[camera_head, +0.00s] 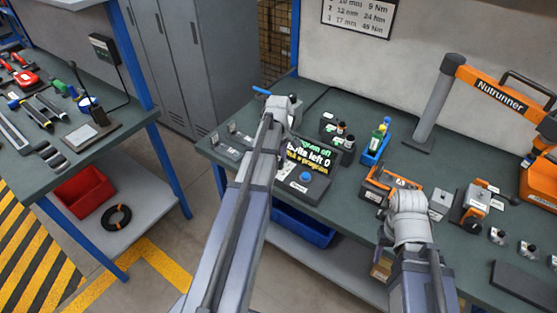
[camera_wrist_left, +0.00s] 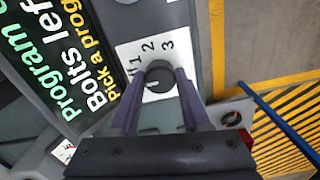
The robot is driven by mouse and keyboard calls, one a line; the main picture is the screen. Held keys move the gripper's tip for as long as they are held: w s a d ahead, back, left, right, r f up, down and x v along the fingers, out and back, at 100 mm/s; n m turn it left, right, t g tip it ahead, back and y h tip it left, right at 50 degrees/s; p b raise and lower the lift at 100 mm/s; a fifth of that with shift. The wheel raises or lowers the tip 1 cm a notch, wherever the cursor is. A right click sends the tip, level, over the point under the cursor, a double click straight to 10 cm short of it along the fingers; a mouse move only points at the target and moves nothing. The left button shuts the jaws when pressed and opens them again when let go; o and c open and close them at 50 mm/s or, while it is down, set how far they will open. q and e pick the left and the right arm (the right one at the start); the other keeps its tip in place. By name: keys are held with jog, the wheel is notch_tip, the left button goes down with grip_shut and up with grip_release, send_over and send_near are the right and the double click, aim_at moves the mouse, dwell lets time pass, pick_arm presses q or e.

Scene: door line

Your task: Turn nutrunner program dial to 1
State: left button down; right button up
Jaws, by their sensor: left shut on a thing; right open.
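The program dial (camera_wrist_left: 160,76) is a round black knob on a white label (camera_wrist_left: 140,52) marked 1, 2 and 3 in the left wrist view. My left gripper (camera_wrist_left: 158,88) is shut on it, one finger on each side. The knob's pointer is not clear to me. The dark screen (camera_wrist_left: 58,52) beside it shows also in the head view (camera_head: 312,156) and reads "Program off", "Bolts left 0" and "Pick a program". In the head view my left arm hides the dial and the left fingers. My right gripper (camera_head: 407,202) is open over the bench, fingers mostly hidden.
The controller's blue button (camera_head: 306,177) is right of my left arm. An orange fixture (camera_head: 386,187) stands by my right gripper. A blue bin (camera_head: 376,148) with bottles and the orange nutrunner arm (camera_head: 490,88) stand further back. A tool bench (camera_head: 130,150) is at left, across a gap.

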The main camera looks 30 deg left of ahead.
pick_arm(q)
jog(key=shift+m, duration=0.3)
jog(key=m, duration=0.3)
jog(key=shift+m, duration=2)
jog(key=shift+c, duration=1.8)
grip_release()
jog(key=shift+r, duration=0.1)
